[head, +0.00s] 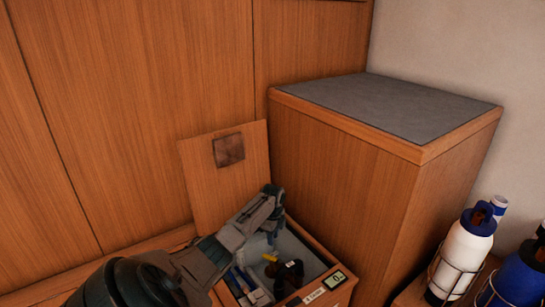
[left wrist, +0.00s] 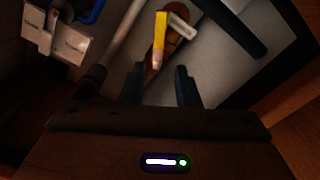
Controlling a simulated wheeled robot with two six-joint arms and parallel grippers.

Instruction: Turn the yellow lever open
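The yellow lever (head: 269,258) is small and sits inside an open wooden box (head: 313,247). In the left wrist view the yellow lever (left wrist: 160,38) points toward my gripper, with a brownish fitting and a pale tag beside it. My left gripper (head: 273,232) reaches down into the box from above, near the lever. In the left wrist view the two dark fingers of the left gripper (left wrist: 160,86) stand apart with nothing between them. The lever's end lies just beyond the fingertips, roughly in line with the gap. My right gripper is not in view.
The box's raised lid (head: 207,192) stands behind my left gripper. A small display (head: 335,279) is on the box's front rim. A tall wooden cabinet (head: 345,180) rises close on the right. A white bottle (head: 466,250) and a blue bottle (head: 520,280) stand in wire holders farther right.

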